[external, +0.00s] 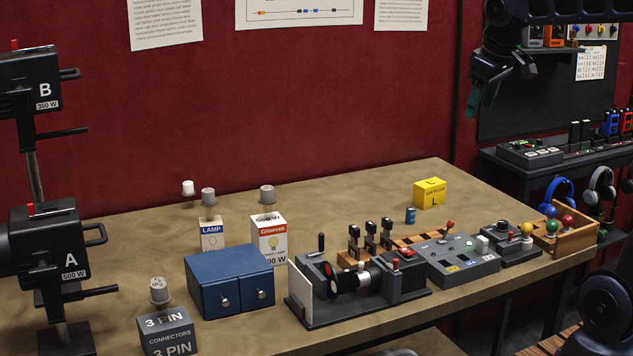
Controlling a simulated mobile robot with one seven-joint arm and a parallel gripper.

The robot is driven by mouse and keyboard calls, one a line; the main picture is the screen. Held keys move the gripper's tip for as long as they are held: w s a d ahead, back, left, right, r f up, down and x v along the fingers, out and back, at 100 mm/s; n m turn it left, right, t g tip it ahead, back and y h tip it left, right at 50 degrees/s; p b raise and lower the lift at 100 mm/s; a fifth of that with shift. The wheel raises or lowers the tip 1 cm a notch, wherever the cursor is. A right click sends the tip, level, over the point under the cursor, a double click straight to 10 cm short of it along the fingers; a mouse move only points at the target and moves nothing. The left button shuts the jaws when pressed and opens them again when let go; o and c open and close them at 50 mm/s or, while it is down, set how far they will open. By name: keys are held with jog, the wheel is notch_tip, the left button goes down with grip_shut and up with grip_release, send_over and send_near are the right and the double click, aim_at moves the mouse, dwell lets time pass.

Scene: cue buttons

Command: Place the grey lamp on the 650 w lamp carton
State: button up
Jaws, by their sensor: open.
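My gripper (484,98) hangs at the upper right, open, with dark green fingers pointing down, high above and well away from the lamps. One grey lamp (159,290) is on the grey 3 PIN connectors box (168,330). Another grey lamp (208,197) shows above a white-and-blue LAMP carton (212,233), and a third (267,195) shows above a white-and-red Glowvek carton (269,240). A paler lamp (188,187) is at the back. The Glowvek carton's wattage ends in "00 W"; the LAMP carton's wattage is hidden, so I cannot tell which is 650 W.
A blue two-drawer cabinet (228,280) stands before the cartons. Lamp heads A (50,250) and B (30,85) are at left. A projector bench (365,285) and button console (455,258) line the front. The back middle of the table (345,205) is clear.

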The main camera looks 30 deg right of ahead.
jog(key=s+d+f+m, duration=0.2)
jog(key=s+f, duration=0.2)
jog(key=s, duration=0.3)
jog(key=s+d+f+m+t, duration=0.1)
jog(key=s+d+f+m, duration=0.1)
jog(key=s+f, duration=0.3)
jog(key=s+d, duration=0.1)
jog(key=s, duration=0.2)
jog(key=shift+d+f+m, duration=0.25)
jog(key=shift+m, duration=0.05)
